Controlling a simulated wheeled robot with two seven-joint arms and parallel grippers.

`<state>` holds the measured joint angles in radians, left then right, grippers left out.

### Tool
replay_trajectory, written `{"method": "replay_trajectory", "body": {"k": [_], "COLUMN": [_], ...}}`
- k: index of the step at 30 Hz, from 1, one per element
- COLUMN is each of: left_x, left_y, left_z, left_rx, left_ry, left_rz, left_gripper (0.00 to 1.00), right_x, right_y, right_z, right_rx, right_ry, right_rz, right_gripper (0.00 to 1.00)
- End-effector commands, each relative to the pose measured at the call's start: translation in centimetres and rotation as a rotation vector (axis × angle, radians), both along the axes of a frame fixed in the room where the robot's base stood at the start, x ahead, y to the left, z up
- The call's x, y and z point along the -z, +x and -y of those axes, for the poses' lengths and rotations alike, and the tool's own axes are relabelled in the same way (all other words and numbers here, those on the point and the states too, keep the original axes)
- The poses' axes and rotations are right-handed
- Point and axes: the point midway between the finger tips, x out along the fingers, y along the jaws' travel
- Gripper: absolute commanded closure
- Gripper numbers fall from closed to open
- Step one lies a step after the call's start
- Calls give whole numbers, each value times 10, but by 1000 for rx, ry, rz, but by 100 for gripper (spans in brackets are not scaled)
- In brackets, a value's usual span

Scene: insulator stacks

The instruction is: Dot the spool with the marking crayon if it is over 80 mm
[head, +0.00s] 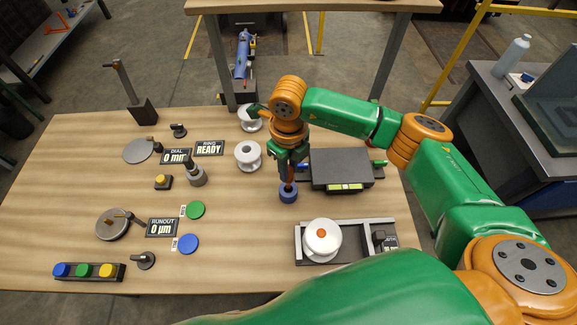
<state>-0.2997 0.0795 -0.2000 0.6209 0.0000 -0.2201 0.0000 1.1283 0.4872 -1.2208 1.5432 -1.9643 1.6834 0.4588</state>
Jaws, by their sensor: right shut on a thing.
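My right gripper (288,168) points down, shut on a thin reddish stick that appears to be the marking crayon (289,185). The crayon's lower end is at a small blue cup (288,196); I cannot tell whether it is inside or just above. A white spool (320,247) stands in a grey cradle (299,247) at the front right, with an orange spot on its top. Two other white spools, one (248,157) mid-table and one (250,122) at the back edge, stand left of the gripper. My left gripper is out of view.
A dial display (175,157) reads 0 mm, a ring display (209,148) reads READY, and a runout display (162,228) reads 0 µm. A black device (338,165) stands right of the gripper. A button bar (89,271) lies front left. The front middle is clear.

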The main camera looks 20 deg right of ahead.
Motion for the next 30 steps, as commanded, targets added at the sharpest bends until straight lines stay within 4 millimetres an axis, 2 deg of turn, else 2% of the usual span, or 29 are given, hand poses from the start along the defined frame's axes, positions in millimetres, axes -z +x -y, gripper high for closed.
{"method": "replay_trajectory", "body": {"k": [30], "left_x": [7], "left_y": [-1], "left_z": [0], "left_rx": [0], "left_ry": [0], "left_rz": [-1], "left_gripper": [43], "right_x": [0], "right_y": [0], "right_z": [0], "right_rx": [0], "right_ry": [0], "right_rz": [0], "right_gripper": [100]}}
